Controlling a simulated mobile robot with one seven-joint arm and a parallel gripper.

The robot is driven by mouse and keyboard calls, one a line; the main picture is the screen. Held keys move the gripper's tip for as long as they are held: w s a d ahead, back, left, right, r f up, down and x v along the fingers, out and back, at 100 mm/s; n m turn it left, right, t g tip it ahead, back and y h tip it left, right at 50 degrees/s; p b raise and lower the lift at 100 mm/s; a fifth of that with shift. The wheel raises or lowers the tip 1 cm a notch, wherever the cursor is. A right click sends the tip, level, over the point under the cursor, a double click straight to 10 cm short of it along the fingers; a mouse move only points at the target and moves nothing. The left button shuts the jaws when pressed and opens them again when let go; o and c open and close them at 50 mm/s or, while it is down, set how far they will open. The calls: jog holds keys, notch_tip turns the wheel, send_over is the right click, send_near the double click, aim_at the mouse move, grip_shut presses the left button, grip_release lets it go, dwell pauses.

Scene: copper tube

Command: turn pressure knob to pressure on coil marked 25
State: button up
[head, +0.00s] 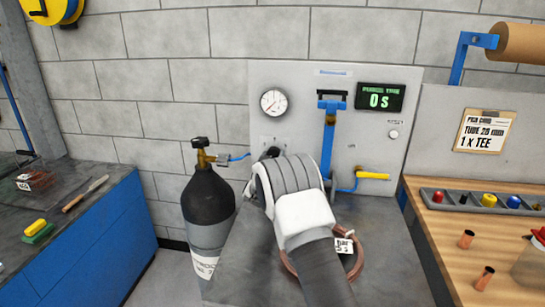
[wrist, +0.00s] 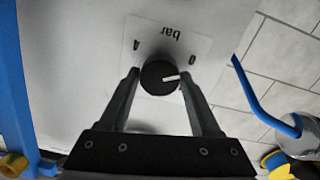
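The black round pressure knob (wrist: 158,78) sits on a white plate (wrist: 172,43) marked "bar" in the wrist view, seen upside down. Its white pointer line points right, towards the 0 side. My gripper (wrist: 160,75) has one finger on each side of the knob, seemingly touching it. In the head view my gripper hides most of the knob. The pressure gauge (head: 273,102) is on the grey panel above; its needle points up and left. A copper coil (head: 357,262) lies on the bench with a white tag (head: 344,246); its print is too small to read surely.
A dark gas cylinder (head: 208,212) stands left of my arm. A blue lever press (head: 329,135), a yellow-handled valve (head: 372,176) and a green "0 s" display (head: 380,97) are on the panel. A wooden bench (head: 440,230) with copper fittings is at right; a blue bench (head: 110,240) at left.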

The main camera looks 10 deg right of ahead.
jog(key=c, duration=0.9)
jog(key=shift+o, duration=0.2)
jog(key=shift+f+m+b, duration=0.1)
jog(key=shift+m+b, duration=0.2)
jog(key=shift+b, duration=0.3)
jog(key=m+b, duration=0.2)
jog(key=shift+f+b, duration=0.15)
jog(key=shift+b, duration=0.25)
jog(key=m+b, duration=0.2)
jog(key=b, duration=0.1)
jog(key=shift+d+m, duration=0.1)
jog(key=shift+m, duration=0.2)
jog(key=m+b, duration=0.4)
jog(key=shift+m+b, duration=0.95)
jog(key=shift+m, duration=0.25)
